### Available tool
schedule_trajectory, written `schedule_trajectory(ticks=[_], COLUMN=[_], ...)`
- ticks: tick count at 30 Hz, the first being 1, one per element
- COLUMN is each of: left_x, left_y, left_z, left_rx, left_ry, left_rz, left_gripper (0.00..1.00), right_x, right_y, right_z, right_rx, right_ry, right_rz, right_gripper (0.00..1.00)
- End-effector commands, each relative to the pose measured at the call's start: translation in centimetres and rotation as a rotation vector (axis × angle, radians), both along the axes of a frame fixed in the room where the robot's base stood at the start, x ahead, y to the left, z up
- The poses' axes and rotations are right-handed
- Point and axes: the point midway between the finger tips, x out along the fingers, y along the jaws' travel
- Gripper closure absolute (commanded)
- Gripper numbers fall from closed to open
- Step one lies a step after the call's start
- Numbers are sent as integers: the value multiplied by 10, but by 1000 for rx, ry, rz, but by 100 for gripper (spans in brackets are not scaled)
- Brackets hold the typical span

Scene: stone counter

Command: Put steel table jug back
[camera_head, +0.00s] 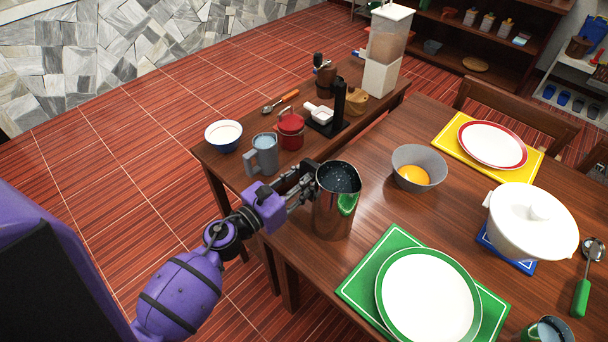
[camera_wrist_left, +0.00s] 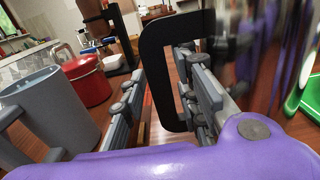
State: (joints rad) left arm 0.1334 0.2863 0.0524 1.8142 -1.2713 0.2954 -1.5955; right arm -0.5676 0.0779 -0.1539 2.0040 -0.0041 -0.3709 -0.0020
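The steel table jug (camera_head: 334,212) stands upright near the left edge of the dining table in the head view. Its mirror-like body (camera_wrist_left: 258,50) and black loop handle (camera_wrist_left: 152,72) show in the left wrist view. My left gripper (camera_head: 310,188) is at the jug's handle side. In the left wrist view its fingers (camera_wrist_left: 165,105) are apart, one on each side of the handle's upright bar, with gaps visible. The right finger overlaps the handle's opening. Contact at the fingertips is unclear. My right gripper is not in view.
A side table behind holds a grey mug (camera_head: 264,155), a red pot (camera_head: 291,132), a blue bowl (camera_head: 223,136) and a black stand (camera_head: 338,105). A green-rimmed plate (camera_head: 428,300), grey bowl (camera_head: 418,162) and white tureen (camera_head: 530,220) stand around the jug on the dining table.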

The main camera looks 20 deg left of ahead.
Motion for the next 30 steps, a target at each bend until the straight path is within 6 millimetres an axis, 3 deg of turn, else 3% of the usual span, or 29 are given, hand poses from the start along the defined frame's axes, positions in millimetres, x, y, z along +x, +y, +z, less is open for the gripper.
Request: schedule_trajectory(ticks=[8,22,30], left_x=[0,-87,-112], left_y=[0,31,41], left_z=[5,-1,3], left_rx=[0,1,0], left_ry=[-2,7,2], left_rz=[0,1,1], left_gripper=[71,71,71], right_x=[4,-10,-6], right_y=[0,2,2], right_z=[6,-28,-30], right_rx=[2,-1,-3], right_ry=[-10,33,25], right_rz=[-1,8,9], right_gripper=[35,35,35])
